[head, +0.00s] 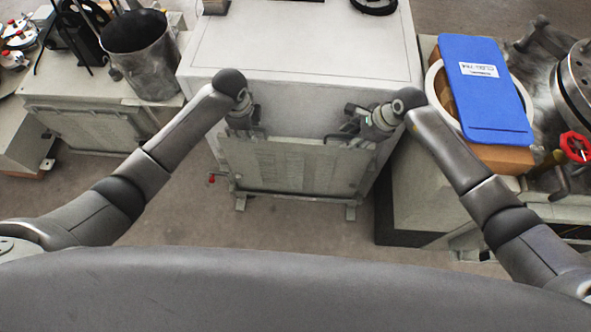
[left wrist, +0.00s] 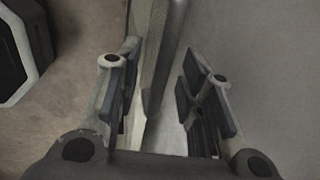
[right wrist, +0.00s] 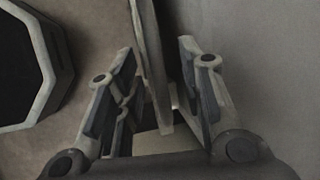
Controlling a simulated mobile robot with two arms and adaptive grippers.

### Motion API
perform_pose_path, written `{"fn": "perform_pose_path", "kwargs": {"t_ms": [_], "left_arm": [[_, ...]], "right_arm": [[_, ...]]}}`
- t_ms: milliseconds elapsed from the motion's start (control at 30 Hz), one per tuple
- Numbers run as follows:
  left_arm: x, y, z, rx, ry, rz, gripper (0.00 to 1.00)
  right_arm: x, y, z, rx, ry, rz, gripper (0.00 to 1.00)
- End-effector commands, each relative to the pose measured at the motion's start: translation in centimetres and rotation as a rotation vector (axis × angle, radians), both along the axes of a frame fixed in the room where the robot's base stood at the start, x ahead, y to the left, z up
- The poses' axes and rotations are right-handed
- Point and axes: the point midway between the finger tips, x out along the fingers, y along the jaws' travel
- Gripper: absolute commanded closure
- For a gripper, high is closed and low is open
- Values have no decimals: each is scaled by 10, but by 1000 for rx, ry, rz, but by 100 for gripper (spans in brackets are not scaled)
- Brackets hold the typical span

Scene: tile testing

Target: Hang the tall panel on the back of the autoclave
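The tall panel (head: 295,168) is a grey-beige ribbed plate, upright against or just in front of the near face of the autoclave (head: 300,55), a big white box. I cannot tell whether it is hung. My left gripper (head: 247,134) is at the panel's upper left and my right gripper (head: 350,134) at its upper right. In the left wrist view the panel's edge (left wrist: 160,65) stands between the open, spread fingers. In the right wrist view the panel's edge (right wrist: 152,65) also stands between open fingers, nearer the left finger. A gap shows beside the panel in both.
A metal bucket (head: 138,55) stands on a bench at the left. A blue clipboard-like case (head: 485,85) lies on a wooden block at the right, near a red valve wheel (head: 576,147). The floor (head: 290,235) before the panel is clear.

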Motion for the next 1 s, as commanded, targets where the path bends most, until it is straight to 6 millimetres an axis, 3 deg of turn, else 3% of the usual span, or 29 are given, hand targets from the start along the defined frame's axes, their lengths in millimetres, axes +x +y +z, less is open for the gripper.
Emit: {"fn": "perform_pose_path", "kwargs": {"t_ms": [333, 600, 1000], "left_arm": [[0, 0, -2, 0, 0, 0, 66], [0, 0, -2, 0, 0, 0, 100], [0, 0, -2, 0, 0, 0, 100]], "right_arm": [[0, 1, -2, 1, 0, 0, 66], [0, 1, -2, 0, 0, 0, 100], [1, 1, -1, 0, 0, 0, 100]]}}
